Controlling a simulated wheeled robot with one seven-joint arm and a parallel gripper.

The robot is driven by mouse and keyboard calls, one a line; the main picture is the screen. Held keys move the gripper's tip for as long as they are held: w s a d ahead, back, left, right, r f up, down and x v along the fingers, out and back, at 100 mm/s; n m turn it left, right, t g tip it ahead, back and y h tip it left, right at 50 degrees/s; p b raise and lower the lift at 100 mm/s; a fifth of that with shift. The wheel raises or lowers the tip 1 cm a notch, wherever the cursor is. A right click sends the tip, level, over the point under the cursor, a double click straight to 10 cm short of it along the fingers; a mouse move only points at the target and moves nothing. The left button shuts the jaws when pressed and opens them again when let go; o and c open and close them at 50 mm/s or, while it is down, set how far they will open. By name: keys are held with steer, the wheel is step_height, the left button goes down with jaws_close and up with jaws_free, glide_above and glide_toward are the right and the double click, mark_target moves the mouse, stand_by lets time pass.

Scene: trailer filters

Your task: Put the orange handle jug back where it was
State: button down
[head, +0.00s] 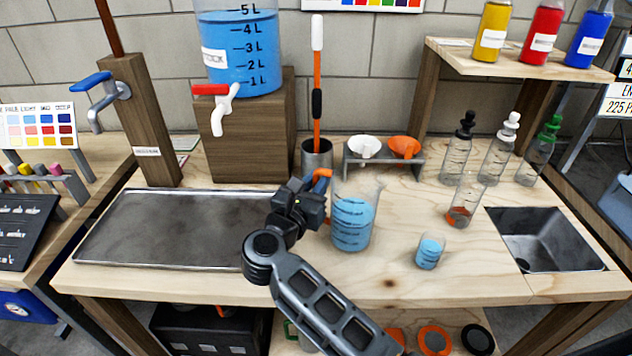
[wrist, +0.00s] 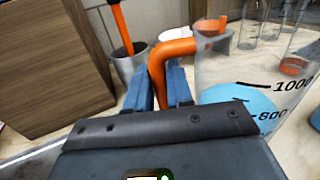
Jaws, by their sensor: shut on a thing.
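The orange handle jug (head: 352,222) is a clear graduated jug with blue liquid, upright over the middle of the wooden bench; it also shows at the right of the wrist view (wrist: 245,100). Its orange handle (wrist: 172,52) is on the left side. My gripper (head: 317,184) is left of the jug, and its blue fingers (wrist: 160,88) are shut on the handle. The jug's base seems at bench height; I cannot tell whether it touches. The lower part of the handle is hidden behind my gripper.
A metal tray (head: 185,230) lies left. A small blue-filled beaker (head: 430,252) and a larger beaker (head: 464,205) stand right, before a sink (head: 545,240). Behind are a metal cup (head: 317,157) with an orange stick, a funnel rack (head: 383,163) and the large blue tank (head: 240,50).

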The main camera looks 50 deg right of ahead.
steer(key=c, duration=1)
jaws_free()
steer(key=shift+f, duration=0.15)
steer(key=shift+r, duration=0.25)
steer(key=b+v, duration=0.3)
steer(key=v, duration=0.9)
steer(key=shift+s+f, duration=0.1)
